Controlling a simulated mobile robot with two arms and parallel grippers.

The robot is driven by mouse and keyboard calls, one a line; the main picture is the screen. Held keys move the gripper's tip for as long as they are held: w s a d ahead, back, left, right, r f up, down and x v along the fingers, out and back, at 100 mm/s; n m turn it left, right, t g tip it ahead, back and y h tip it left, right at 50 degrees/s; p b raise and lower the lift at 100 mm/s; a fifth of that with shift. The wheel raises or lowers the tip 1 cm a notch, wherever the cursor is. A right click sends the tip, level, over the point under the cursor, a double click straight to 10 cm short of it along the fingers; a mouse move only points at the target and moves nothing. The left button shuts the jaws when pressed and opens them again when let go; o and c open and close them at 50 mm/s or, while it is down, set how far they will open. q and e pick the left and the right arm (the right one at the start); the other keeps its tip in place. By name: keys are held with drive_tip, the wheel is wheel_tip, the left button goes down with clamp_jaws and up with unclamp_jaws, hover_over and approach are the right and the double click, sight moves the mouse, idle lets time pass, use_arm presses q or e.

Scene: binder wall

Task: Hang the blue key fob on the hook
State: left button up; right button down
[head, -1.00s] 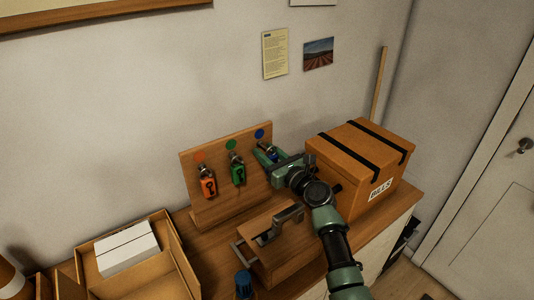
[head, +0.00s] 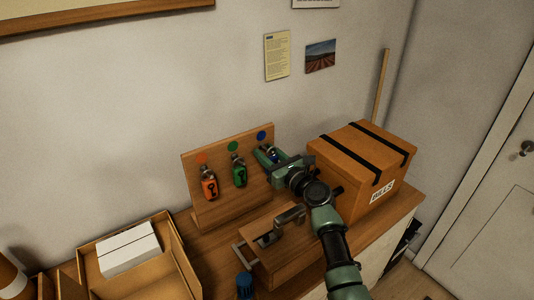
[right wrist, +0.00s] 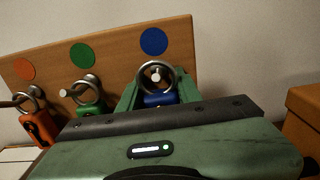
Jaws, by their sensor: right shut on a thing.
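The blue key fob (right wrist: 160,99) is between the fingers of my right gripper (right wrist: 158,92), which is shut on it. Its metal ring (right wrist: 155,77) stands up above the fob, below the blue dot. The light tip of the hook (right wrist: 155,74) shows inside the ring; I cannot tell for sure whether it passes through or lies behind. In the head view my right gripper (head: 268,155) is at the right end of the wooden board (head: 230,202), mostly hiding the fob. My left gripper is not in view.
An orange fob (head: 209,187) and a green fob (head: 239,174) hang on the board's other hooks, left of my gripper. A strapped box (head: 345,165) stands close on the right. A wooden box with a handle (head: 285,255) is in front. An open tray (head: 180,265) is at left.

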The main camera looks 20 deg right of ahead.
sight(274, 160)
drive_tip(key=shift+p+v, duration=0.75)
drive_tip(key=shift+v, duration=0.55)
drive_tip(key=shift+p+v, duration=0.45)
drive_tip(key=shift+v, duration=0.85)
